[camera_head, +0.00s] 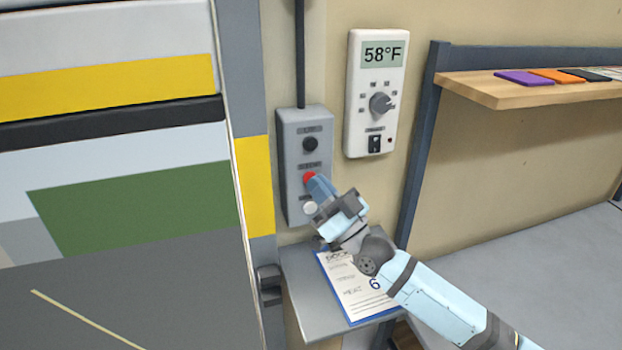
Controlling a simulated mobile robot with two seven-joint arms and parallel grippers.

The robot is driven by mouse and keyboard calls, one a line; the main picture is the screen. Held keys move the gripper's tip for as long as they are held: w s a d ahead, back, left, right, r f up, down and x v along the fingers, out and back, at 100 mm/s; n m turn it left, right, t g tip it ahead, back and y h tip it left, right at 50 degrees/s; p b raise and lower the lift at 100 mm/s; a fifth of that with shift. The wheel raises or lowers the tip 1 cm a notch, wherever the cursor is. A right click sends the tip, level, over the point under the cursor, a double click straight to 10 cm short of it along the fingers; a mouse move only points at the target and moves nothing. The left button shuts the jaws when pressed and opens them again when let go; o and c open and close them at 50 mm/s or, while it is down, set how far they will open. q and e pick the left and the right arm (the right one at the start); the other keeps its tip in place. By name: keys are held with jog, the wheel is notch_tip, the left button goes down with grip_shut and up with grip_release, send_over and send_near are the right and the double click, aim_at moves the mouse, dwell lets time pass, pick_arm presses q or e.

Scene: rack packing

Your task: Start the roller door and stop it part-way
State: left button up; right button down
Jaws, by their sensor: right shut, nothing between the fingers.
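The roller door (105,88) is at the left, with white slats, a yellow band and a black bottom edge. Its bottom edge hangs part-way up, with an open gap under it. A grey control box (290,178) is on the wall beside the door frame. It has a black button (310,144) at the top, a red button (309,176) in the middle and a white button (310,208) at the bottom. My right gripper (315,183) is shut and empty, its tips at the red button; I cannot tell whether they press it. My left gripper is out of view.
A white thermostat panel (354,140) reading 58°F is right of the box. Below, a clipboard sheet (345,285) lies on a small grey shelf (302,272). A wooden shelf (480,92) juts out at the right. Through the gap show a green panel (135,205) and grey floor.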

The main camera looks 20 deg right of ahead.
jog(key=shift+w, duration=0.4)
jog(key=shift+s, duration=0.1)
dwell(0.5)
jog(key=shift+s+p, duration=0.3)
jog(key=shift+s, duration=0.45)
jog(key=s+p, duration=0.2)
jog(key=s, duration=0.3)
jog(key=shift+d, duration=0.1)
